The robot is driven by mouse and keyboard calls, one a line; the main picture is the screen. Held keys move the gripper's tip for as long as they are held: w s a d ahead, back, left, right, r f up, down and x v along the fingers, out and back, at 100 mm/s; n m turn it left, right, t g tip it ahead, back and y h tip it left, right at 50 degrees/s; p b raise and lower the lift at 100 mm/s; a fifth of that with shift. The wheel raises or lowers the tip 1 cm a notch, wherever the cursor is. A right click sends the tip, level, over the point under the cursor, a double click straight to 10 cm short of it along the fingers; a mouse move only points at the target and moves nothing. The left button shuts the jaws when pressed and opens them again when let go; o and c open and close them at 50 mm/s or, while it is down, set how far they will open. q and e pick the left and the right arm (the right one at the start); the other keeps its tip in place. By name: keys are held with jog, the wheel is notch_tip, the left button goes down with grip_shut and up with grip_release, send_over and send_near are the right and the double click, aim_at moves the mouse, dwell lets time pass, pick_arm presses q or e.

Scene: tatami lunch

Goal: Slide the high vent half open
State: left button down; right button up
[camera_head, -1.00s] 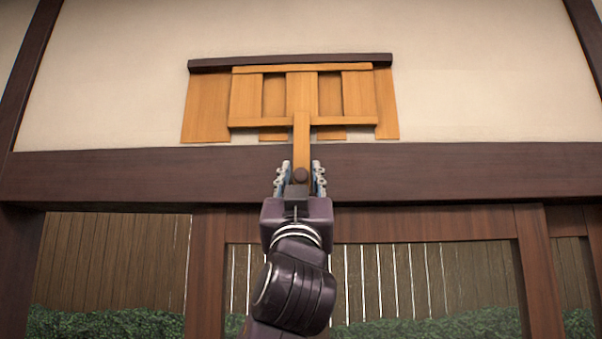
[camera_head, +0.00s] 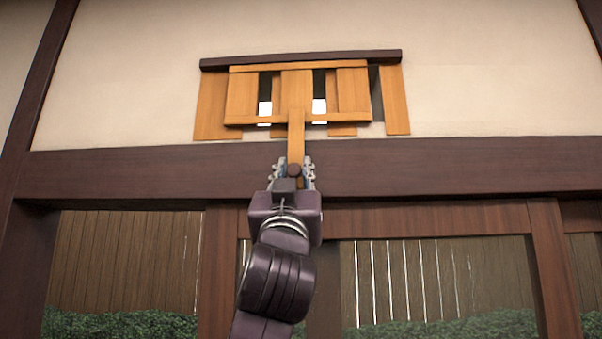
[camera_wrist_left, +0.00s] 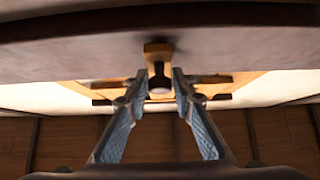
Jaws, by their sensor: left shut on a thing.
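The high vent (camera_head: 240,95) is a set of light wooden slats under a dark top rail on the white wall. Its front sliding panel (camera_head: 297,88) sits left of the fixed slats' right end, and dark and bright gaps show between the slats. A wooden handle (camera_head: 296,140) hangs down from the panel, with a dark round knob low on it. My left gripper (camera_head: 293,174) is shut on the handle's lower end. In the left wrist view the handle end (camera_wrist_left: 159,70) shows between the two fingers. My right gripper is not in view.
A dark wooden beam (camera_head: 430,168) runs across the wall just below the vent, behind my left gripper. Below it are framed openings with a slatted fence (camera_head: 130,255) and green hedge (camera_head: 130,325) beyond. The wall right of the vent is bare.

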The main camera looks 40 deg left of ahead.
pick_arm(q)
jog(key=c, duration=2.1)
grip_release()
jog(key=shift+d, duration=0.1)
jog(key=o, duration=0.3)
jog(key=shift+w+d, duration=0.1)
jog(key=shift+d, duration=0.05)
jog(key=shift+o, duration=0.2)
jog(key=v, duration=1.2)
